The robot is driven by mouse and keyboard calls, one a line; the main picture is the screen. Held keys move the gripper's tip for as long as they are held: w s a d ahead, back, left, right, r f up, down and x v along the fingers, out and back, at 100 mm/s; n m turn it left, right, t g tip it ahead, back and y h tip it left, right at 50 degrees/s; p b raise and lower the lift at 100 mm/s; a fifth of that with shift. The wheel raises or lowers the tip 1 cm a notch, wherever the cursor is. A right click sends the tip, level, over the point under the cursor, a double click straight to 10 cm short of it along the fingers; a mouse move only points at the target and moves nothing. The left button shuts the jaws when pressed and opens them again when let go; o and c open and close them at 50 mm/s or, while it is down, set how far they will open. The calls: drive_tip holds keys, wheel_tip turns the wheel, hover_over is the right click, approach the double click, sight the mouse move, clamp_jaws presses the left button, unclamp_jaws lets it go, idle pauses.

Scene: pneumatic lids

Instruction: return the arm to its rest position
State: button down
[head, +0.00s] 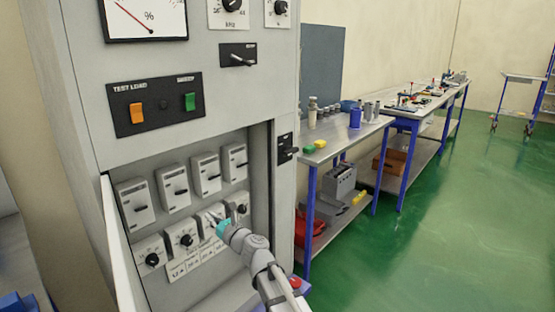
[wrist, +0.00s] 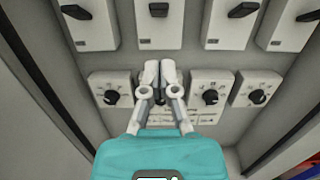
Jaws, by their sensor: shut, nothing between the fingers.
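My gripper (head: 215,220) reaches into the recessed compartment of the grey cabinet (head: 80,95), in front of the row of dial modules. In the wrist view my gripper (wrist: 159,68) is shut, its two fingertips together with nothing between them. The fingers cover one dial module (wrist: 180,90) in the lower row; its knob is mostly hidden. Whether the fingertips touch it I cannot tell. My teal wrist part fills the bottom of the wrist view. My arm comes in from the lower right in the head view.
Breaker modules (head: 134,203) with dark levers line the upper row of the recess. The recess walls stand close on both sides, with a pale open door edge (head: 118,250) at left. Workbenches (head: 345,143) stand to the right; green floor (head: 450,210) is clear beyond.

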drive_tip(key=s+d+f+n+g+h, duration=0.35)
drive_tip(key=d+f+n, duration=0.4)
drive_tip(key=d, duration=0.45)
drive_tip(key=s+d+f+n+g+h, duration=0.3)
drive_tip(key=s+d+f+n+h, duration=0.25)
drive_tip(key=d+n, duration=0.4)
drive_tip(key=s+d+f+n+g+h, duration=0.35)
drive_tip(key=d+f+n, duration=0.3)
drive_tip(key=d, duration=0.75)
drive_tip(key=s+d+n+g+h, duration=0.1)
drive_tip(key=s+d+h, duration=0.2)
drive_tip(key=s+d, duration=0.35)
wheel_tip(320, 180, up, 19)
drive_tip(key=w+d+p, duration=0.1)
drive_tip(key=w+p, duration=0.1)
drive_tip(key=p, duration=1.8)
drive_tip(key=shift+d+p, duration=0.15)
drive_tip(key=shift+p, duration=0.15)
drive_tip(key=shift+r, duration=0.1)
